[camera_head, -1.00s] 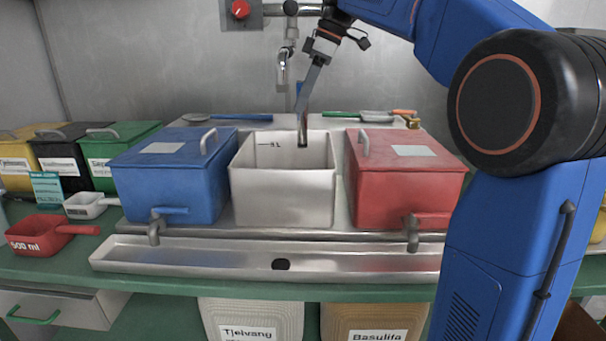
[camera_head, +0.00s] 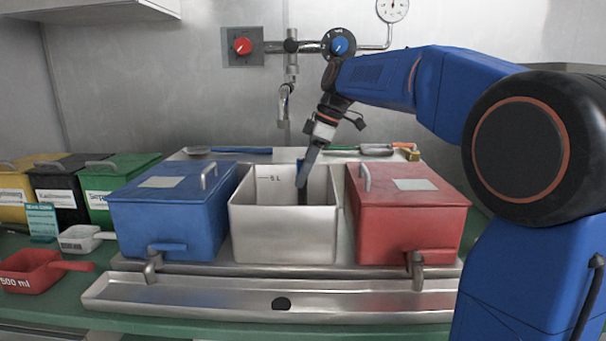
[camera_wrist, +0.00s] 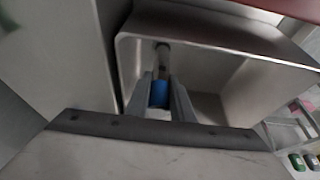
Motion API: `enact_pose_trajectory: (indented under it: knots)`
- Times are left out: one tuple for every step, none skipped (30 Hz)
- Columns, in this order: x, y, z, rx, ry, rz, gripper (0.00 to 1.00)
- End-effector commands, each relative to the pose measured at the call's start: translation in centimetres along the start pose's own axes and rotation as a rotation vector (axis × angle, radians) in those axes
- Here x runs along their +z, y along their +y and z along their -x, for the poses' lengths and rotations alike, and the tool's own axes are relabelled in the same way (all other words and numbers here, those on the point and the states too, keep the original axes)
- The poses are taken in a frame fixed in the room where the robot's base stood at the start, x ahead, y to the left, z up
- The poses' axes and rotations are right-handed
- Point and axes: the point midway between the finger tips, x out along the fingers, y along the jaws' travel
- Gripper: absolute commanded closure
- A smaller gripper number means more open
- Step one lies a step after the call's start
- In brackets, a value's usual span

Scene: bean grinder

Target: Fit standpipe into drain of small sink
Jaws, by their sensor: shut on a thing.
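The grey pipe (camera_wrist: 162,58) extends beyond the fingers towards the sink (camera_wrist: 205,52). The drain is hidden, so I cannot tell whether the pipe touches it.
The blue lidded box (camera_head: 172,215) and red lidded box (camera_head: 408,220) stand close on both sides. A tap (camera_head: 285,105) hangs behind the sink. Utensils (camera_head: 375,150) lie along the back. A steel trough (camera_head: 220,300) runs in front.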

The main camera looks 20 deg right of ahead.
Motion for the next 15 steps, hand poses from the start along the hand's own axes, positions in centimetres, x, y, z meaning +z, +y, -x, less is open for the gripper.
enact_pose_trajectory:
  knots:
    - [-0.02,0.00,0.03,0.001,0.001,0.000,1.00]
    - [-0.03,0.01,0.05,0.001,0.001,0.000,1.00]
    - [-0.03,0.01,0.06,0.001,0.001,0.000,1.00]
    - [-0.03,0.02,0.05,0.001,0.001,0.000,1.00]
    - [-0.03,0.02,0.06,0.001,0.000,0.000,1.00]
    - [-0.02,0.02,0.03,0.001,0.000,0.000,1.00]
    - [0.00,0.02,-0.01,0.001,0.000,0.000,1.00]
    - [0.02,0.02,-0.07,0.001,0.000,0.000,1.00]
    - [0.06,0.02,-0.16,0.001,0.000,0.000,1.00]
    - [0.08,0.03,-0.23,0.001,0.000,0.000,1.00]
    - [0.07,0.04,-0.20,0.001,0.000,0.000,0.72]
    - [0.07,0.04,-0.20,0.001,0.000,0.000,0.62]
    - [0.07,0.04,-0.20,0.001,0.000,0.000,0.60]
    - [0.07,0.04,-0.20,0.001,0.000,0.000,0.60]
    - [0.07,0.04,-0.20,0.001,0.000,0.000,0.60]
